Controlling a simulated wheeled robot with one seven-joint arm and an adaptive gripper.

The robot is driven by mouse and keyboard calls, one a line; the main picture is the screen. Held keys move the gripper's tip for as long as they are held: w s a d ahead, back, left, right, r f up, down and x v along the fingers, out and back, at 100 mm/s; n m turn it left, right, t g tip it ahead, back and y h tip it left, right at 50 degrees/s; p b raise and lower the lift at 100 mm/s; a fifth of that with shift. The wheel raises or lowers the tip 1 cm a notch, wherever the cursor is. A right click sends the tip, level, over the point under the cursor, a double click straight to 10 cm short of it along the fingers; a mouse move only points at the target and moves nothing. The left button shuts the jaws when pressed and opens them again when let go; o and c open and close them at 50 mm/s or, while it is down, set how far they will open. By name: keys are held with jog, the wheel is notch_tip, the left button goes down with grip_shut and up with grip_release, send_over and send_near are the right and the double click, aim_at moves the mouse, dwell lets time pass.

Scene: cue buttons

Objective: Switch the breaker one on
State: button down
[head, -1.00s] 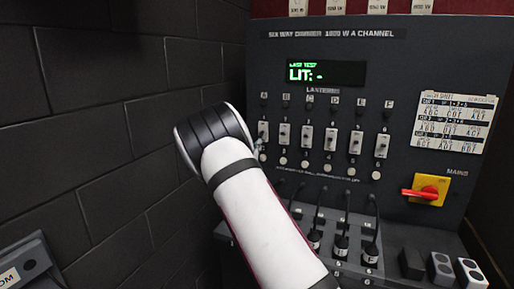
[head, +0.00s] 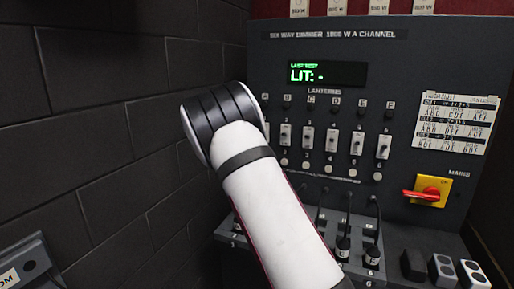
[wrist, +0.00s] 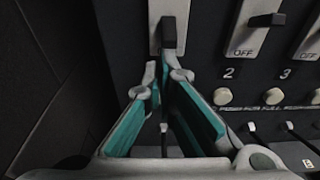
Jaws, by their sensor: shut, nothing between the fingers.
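Breaker one is the leftmost switch, a pale plate (wrist: 156,14) with a dark lever (wrist: 168,33), at the top middle of the wrist view. In the head view my arm hides it. My gripper (wrist: 165,76) is shut and empty, with its fingertips just below that lever. I cannot tell whether they touch it. The OFF mark of breaker one is not visible. In the head view my gripper is hidden behind my wrist.
Breaker two (wrist: 267,20) stands close on the right, with round buttons (wrist: 223,96) below the row. More breakers (head: 331,139) continue rightward. Plugged cables (head: 343,235) lie below. A red and yellow mains switch (head: 428,191) is at right. A brick wall (head: 90,110) borders the left.

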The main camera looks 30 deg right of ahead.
jog(key=shift+s+a+r+g+y, duration=0.15)
jog(key=shift+r+g+y, duration=0.1)
jog(key=shift+r, duration=0.25)
jog(key=shift+s+a+r+g+y, duration=0.15)
jog(key=shift+r+y, duration=0.1)
jog(key=shift+r, duration=0.3)
jog(key=s+a+r+p, duration=0.4)
jog(key=a+r+p, duration=0.1)
jog(key=r, duration=0.1)
jog(key=shift+s+a+r, duration=0.2)
jog(key=shift+a+r, duration=0.15)
